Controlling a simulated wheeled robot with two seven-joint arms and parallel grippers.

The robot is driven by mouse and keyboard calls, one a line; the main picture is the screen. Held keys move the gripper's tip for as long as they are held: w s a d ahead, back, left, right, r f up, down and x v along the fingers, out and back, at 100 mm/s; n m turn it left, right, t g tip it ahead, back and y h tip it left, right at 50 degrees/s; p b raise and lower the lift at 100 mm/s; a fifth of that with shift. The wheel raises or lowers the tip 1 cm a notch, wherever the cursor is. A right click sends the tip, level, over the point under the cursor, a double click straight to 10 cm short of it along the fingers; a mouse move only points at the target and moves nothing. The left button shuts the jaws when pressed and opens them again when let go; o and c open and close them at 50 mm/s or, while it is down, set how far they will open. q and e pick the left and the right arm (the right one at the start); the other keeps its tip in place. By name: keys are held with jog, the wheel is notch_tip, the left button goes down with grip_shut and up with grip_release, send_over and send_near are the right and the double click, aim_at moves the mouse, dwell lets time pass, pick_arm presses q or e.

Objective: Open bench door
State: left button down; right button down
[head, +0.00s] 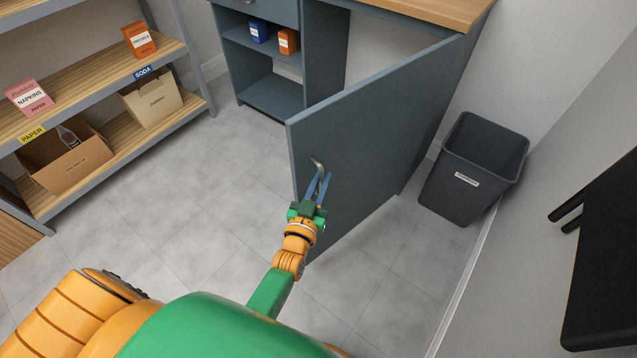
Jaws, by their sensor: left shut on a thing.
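The bench (428,13) has a wooden top and a grey-blue body at the top of the head view. Its door (365,140) stands swung well out from the body, toward me. A small curved metal handle (317,163) sits near the door's free edge. My left gripper (319,183) is at the handle, its blue fingers closed on it. My left arm hides the lower part of the door's free edge. My right gripper is not in view.
A dark bin (474,165) stands right of the door by the wall. A shelf unit (190,99) with boxes is at the left. A black object (600,255) juts in at the right. The tiled floor left of the door is clear.

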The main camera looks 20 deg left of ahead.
pick_arm(q)
jog(key=shift+w+r, duration=0.1)
jog(key=shift+r, duration=0.15)
jog(key=c, duration=1.2)
grip_release()
jog(key=shift+c, duration=0.2)
jog(key=shift+o, duration=0.4)
jog(key=shift+d+f, duration=0.15)
jog(key=s+p, duration=0.1)
jog(key=s, duration=0.6)
jog(key=shift+d, duration=0.3)
